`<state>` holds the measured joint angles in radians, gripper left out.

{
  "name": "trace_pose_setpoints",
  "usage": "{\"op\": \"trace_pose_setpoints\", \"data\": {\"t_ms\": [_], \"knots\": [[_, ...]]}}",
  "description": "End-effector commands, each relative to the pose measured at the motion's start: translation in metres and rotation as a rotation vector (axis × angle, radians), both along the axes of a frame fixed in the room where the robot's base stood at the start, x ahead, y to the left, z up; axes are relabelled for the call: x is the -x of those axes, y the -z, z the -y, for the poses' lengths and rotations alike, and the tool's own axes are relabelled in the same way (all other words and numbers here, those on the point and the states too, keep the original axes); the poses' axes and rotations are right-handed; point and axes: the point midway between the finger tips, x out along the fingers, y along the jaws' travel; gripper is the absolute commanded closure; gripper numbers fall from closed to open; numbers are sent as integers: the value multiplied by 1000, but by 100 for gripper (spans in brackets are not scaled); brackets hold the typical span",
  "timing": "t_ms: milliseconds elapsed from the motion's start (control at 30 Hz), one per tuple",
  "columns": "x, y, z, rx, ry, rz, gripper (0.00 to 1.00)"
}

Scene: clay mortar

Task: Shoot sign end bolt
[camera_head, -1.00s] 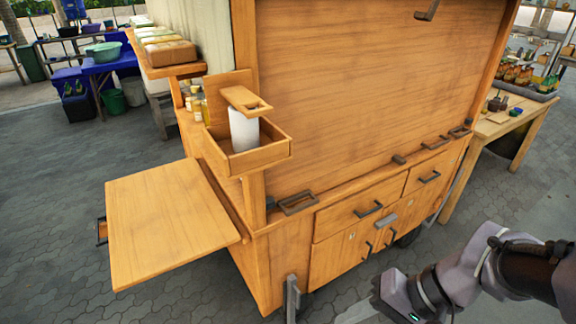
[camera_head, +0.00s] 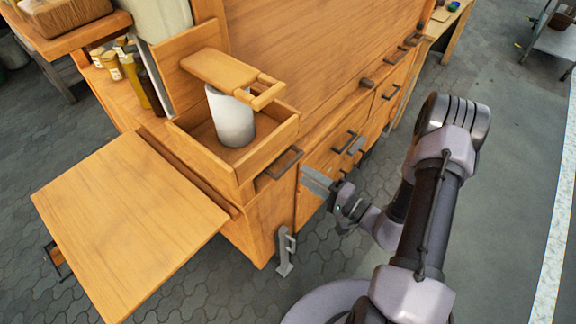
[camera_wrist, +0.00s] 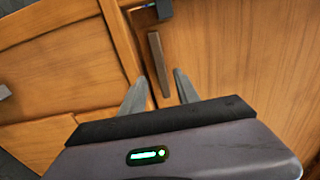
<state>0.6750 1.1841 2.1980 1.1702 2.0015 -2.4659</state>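My gripper (camera_head: 322,186) is low at the cart's front, close to its doors and drawers, in the head view. In the wrist view my gripper (camera_wrist: 160,76) is open, its two grey fingers apart with nothing held. A dark upright bar handle (camera_wrist: 159,65) on a wooden door shows just beyond the fingertips. A grey metal fitting (camera_wrist: 150,9) sits at the top edge of that view, above the handle. In the head view a small grey latch (camera_head: 356,146) shows by the drawer handle (camera_head: 345,141). I cannot tell which fitting is the sign end bolt.
A wooden box (camera_head: 243,165) holding a white cylinder (camera_head: 232,118) juts from the cart's corner. A flat side shelf (camera_head: 130,215) sticks out at left. A grey metal leg (camera_head: 285,250) stands by the corner. Open paving (camera_head: 500,200) lies at right.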

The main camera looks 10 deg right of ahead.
Motion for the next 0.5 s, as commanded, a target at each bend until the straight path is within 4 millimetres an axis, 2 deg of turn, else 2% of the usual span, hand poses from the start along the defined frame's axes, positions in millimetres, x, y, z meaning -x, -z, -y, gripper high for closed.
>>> {"op": "trace_pose_setpoints", "data": {"t_ms": [33, 200, 333, 500], "knots": [[-10, 2, -10, 2, -8, 3, 62], [-40, 1, -31, 1, -4, 2, 62], [-52, 0, -39, 1, -2, 1, 62], [-57, -1, -42, -1, -2, 1, 62]]}}
